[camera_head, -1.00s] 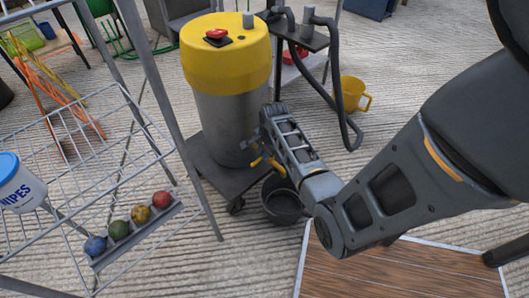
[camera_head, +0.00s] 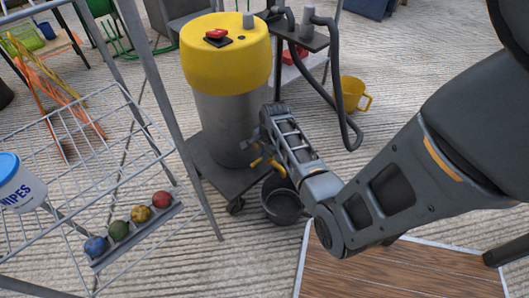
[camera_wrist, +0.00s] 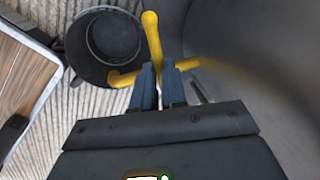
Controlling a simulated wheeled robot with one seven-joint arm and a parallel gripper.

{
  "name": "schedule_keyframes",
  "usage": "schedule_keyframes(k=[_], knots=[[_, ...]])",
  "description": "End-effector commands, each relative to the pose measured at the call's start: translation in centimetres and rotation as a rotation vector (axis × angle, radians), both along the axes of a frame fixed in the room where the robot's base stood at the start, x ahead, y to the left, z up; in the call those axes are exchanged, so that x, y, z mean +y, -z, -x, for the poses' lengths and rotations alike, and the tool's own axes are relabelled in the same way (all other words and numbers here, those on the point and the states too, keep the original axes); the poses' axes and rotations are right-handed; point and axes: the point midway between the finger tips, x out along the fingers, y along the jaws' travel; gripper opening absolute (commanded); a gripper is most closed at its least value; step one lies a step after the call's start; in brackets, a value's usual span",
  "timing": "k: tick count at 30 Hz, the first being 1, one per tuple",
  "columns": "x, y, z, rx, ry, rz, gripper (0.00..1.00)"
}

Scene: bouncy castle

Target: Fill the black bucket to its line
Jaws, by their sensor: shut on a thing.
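The black bucket (camera_head: 283,203) stands on the ribbed floor just right of the wheeled dolly, below my gripper. It also shows at the upper left of the wrist view (camera_wrist: 112,38), where its inside looks dark and I cannot make out a line or a water level. My gripper (camera_head: 262,158) is at the right side of the grey and yellow tank (camera_head: 228,110). In the wrist view my gripper (camera_wrist: 158,88) is shut on a yellow tap handle (camera_wrist: 151,35) with several arms. The tap's outlet is hidden.
A wire rack (camera_head: 75,165) with coloured balls and a wipes tub (camera_head: 18,185) stands at the left. A yellow bucket (camera_head: 353,94) and a black hose (camera_head: 345,125) are behind at right. A wooden board (camera_head: 400,270) lies at the lower right.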

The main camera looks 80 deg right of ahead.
Motion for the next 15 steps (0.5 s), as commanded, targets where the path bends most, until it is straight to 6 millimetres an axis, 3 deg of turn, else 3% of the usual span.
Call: schedule_keyframes(k=[10,15], knots=[[0.06,-0.08,0.12,0.002,-0.011,-0.002,0.0],[0.15,-0.46,0.43,0.003,-0.117,-0.003,0.0]])
